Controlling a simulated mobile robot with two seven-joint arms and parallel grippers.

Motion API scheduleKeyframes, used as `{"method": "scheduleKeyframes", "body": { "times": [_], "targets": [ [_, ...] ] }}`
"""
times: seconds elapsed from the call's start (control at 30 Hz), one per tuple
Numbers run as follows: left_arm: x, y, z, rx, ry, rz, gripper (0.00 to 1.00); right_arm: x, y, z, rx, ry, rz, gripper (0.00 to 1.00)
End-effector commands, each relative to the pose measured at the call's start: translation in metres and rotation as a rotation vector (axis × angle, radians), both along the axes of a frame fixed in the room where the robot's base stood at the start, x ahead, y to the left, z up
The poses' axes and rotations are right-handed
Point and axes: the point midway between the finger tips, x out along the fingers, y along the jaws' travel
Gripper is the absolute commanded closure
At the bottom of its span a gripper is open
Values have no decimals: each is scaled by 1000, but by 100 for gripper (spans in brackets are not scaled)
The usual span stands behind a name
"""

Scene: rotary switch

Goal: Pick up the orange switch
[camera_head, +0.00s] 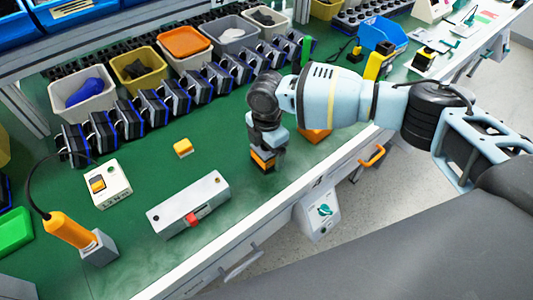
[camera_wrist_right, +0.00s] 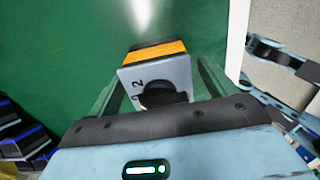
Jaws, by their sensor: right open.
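An orange switch (camera_wrist_right: 156,68) with a grey face, an orange band and a black knob shows in the right wrist view. The number 2 is visible on its face. In the head view it stands on the green bench top as an orange and dark block (camera_head: 262,163), partly hidden by my right gripper (camera_head: 266,146). My right gripper (camera_wrist_right: 160,85) points down over the switch and is open, with one finger on each side of it. Gaps show between the fingers and the switch in the wrist view. My left gripper is not in view.
A grey box with a red part (camera_head: 190,205) lies left of the gripper. A small yellow block (camera_head: 183,148) and a white button box (camera_head: 108,185) are farther left. Another orange piece (camera_head: 315,134) sits behind my right arm. A row of dark units (camera_head: 150,107) and bins stand behind.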

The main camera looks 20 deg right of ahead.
Motion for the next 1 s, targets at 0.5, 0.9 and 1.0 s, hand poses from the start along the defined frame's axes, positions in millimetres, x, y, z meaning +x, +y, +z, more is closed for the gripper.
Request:
{"method": "scheduleKeyframes", "body": {
  "times": [0.5, 0.9, 1.0],
  "targets": [
    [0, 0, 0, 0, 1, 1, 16, 0, 0, -4, 0, 0, 0, 45],
    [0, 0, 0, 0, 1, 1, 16, 0, 0, -3, 1, -2, 0, 70],
    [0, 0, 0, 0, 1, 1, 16, 1, 0, -1, 1, -2, 0, 70]
  ]
}}
